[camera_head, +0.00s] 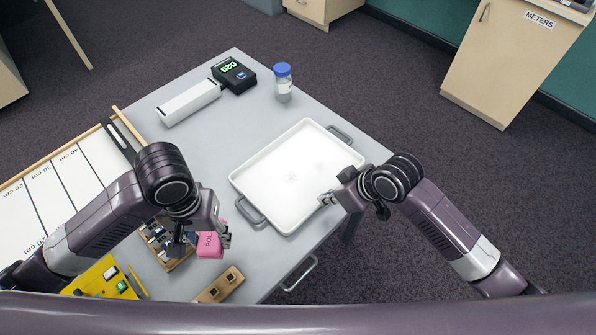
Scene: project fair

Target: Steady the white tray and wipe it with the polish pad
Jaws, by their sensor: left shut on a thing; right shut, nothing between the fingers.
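The white tray (262,162) lies flat on the grey table, with grey handles at its far right and near left ends. A faint grey mark shows near the middle of its floor. The pink polish pad (210,246) is between the fingers of my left gripper (206,240), to the left of the tray's near end and apart from it. Part of the pad is hidden by the fingers. My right gripper (328,199) is shut and empty at the tray's right rim. I cannot tell whether it touches the rim.
A small bottle with a blue cap (283,82), a black digital display (234,75) and a white bar (188,103) stand at the table's back. A wooden holder (219,285), a yellow board (104,280) and a centimetre-marked track (45,195) lie near and left.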

